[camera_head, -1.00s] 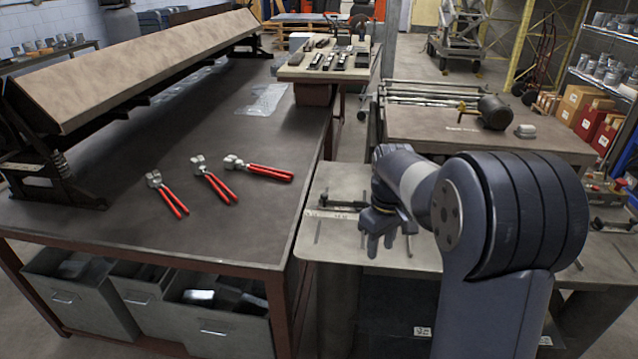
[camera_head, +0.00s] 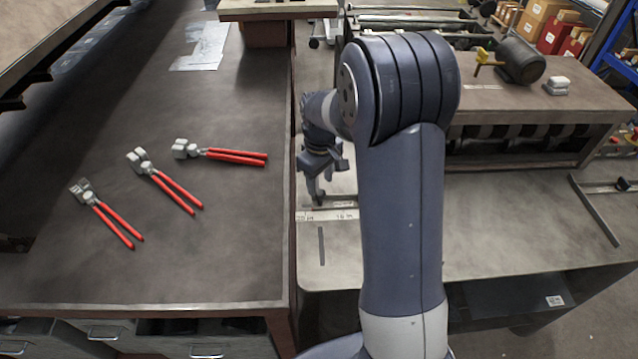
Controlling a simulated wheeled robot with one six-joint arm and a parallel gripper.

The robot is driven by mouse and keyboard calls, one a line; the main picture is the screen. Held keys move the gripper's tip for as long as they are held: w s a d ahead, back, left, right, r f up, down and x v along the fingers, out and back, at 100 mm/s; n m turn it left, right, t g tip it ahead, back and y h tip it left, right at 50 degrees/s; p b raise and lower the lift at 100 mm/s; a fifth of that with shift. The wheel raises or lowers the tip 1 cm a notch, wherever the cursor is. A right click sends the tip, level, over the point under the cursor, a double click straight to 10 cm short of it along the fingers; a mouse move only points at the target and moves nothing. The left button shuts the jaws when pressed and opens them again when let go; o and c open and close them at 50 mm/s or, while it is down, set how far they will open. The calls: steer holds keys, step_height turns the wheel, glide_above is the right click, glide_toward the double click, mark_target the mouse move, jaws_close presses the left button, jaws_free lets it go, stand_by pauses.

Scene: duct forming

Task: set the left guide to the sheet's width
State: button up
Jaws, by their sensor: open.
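My gripper (camera_head: 317,190) is open and points down at the left end of the grey feed table, just above the printed scale (camera_head: 327,215). A small dark part of what looks like the left guide (camera_head: 343,204) shows beside the fingers. The gripper and arm hide the rest of it, and I cannot tell whether the fingers touch it. The scale reads 20 in and 16 in where it shows; my arm covers its right part. A thin shiny sheet (camera_head: 203,47) lies on the dark bench; I cannot tell whether it is the sheet to be matched.
Three red-handled hand tools (camera_head: 107,217) lie on the dark bench (camera_head: 235,250) at left. A second guide bar (camera_head: 596,212) with a clamp lies on the right of the grey table (camera_head: 510,235). A machine with a motor (camera_head: 520,60) stands behind. The table's middle right is clear.

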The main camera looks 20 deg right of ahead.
mark_target(321, 192)
steer(key=shift+f, duration=1.65)
jaws_close()
